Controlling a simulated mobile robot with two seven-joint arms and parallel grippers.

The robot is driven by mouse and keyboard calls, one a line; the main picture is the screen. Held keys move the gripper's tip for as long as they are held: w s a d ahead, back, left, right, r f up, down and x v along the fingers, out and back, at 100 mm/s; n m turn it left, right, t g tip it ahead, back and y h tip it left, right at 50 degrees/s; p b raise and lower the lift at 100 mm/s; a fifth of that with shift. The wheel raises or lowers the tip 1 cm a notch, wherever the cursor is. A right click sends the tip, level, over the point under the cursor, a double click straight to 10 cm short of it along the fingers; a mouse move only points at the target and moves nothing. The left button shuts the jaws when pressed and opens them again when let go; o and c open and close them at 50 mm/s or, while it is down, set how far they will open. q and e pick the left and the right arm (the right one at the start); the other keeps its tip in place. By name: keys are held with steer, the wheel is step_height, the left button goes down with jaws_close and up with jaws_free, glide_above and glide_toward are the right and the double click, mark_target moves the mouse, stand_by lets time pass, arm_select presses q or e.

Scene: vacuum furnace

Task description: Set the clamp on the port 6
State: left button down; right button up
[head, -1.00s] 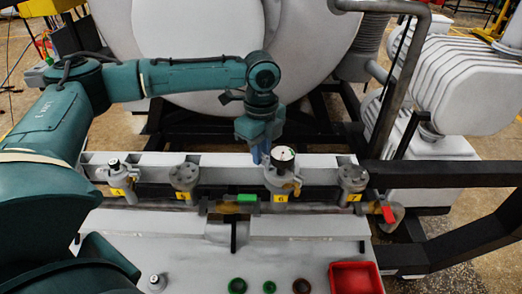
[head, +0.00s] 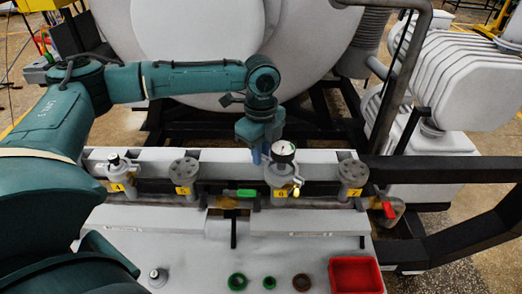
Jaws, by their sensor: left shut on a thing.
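Port 6 is on the grey manifold, marked by a yellow label (head: 280,193). A white-faced gauge (head: 283,150) stands upright on it. The grey clamp (head: 285,174), with a brass-coloured piece (head: 296,191) at its front right, is at the joint below the gauge. I cannot tell whether it is fully seated. My left gripper (head: 262,154) points down just behind and left of the gauge. Its blue fingers are shut on the clamp; their tips are partly hidden by the gauge and port. My right gripper is not in view.
Ports with flat bolted tops stand left (head: 184,172) and right (head: 352,175) of port 6. Port 4 (head: 117,168) carries a fitting. A green-handled valve (head: 246,193) is close to port 6.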

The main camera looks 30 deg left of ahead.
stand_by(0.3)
arm_select(q)
steer(key=shift+f+p, duration=0.15)
steer(key=shift+p, duration=0.15)
steer(key=c, duration=1.3)
jaws_free()
step_height(320, 180, up, 13)
